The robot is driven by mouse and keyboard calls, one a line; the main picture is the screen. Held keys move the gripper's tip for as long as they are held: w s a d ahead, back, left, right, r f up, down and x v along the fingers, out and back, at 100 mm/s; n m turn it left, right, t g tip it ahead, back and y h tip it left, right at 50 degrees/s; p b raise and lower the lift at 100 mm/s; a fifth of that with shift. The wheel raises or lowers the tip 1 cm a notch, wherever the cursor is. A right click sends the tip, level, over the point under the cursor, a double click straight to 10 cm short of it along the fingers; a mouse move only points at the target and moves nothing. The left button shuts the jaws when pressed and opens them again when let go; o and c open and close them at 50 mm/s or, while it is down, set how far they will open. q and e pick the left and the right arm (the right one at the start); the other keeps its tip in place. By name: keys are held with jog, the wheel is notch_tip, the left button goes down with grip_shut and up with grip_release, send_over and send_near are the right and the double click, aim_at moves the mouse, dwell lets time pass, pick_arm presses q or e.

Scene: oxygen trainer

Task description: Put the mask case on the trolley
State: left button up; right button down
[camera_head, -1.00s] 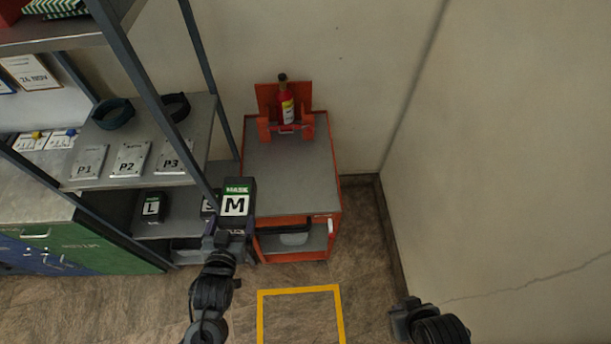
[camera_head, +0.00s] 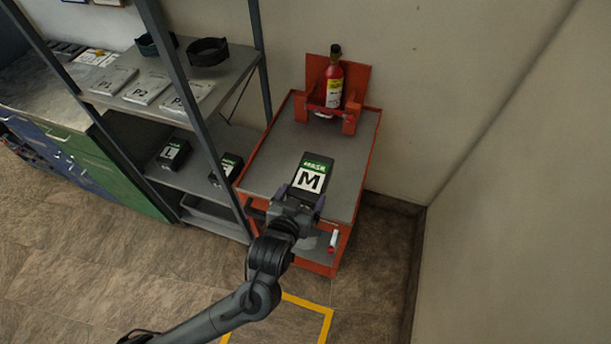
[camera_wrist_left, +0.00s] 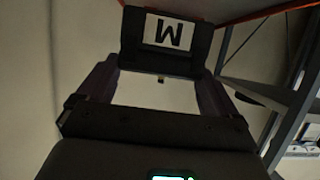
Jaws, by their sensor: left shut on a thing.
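The mask case (camera_head: 312,174) is a dark box with a green MASK band and a white M label. My left gripper (camera_head: 297,202) is shut on its near end and holds it over the front part of the trolley's grey top. I cannot tell whether the case touches the top. In the left wrist view the case (camera_wrist_left: 167,38) sits between the two fingers. The orange-framed trolley (camera_head: 262,172) stands between the shelf and the wall. My right gripper is out of view.
A red bottle (camera_head: 333,88) stands in an orange holder at the trolley's back. The shelf rack (camera_head: 222,190) at the left holds another L case (camera_head: 173,153) and plates marked P1, P2. A yellow floor outline (camera_head: 325,325) lies in front.

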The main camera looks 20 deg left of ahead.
aim_at(295, 175)
pick_arm(q)
jog(key=shift+w+a+f+b, duration=0.65)
jog(key=shift+w+a+f, duration=0.35)
jog(key=shift+w+f, duration=0.75)
jog(key=shift+w+a+f+b, duration=0.7)
jog(key=shift+w+a+f, duration=0.25)
jog(key=shift+w+f, duration=0.8)
jog(key=shift+w+a+f+b, duration=0.65)
jog(key=shift+w+a+f, duration=0.35)
jog(key=shift+w+f, duration=0.7)
jog(key=shift+s+f, duration=0.2)
jog(key=shift+f, duration=0.1)
jog(key=o, duration=1.1)
jog(key=shift+f, duration=0.15)
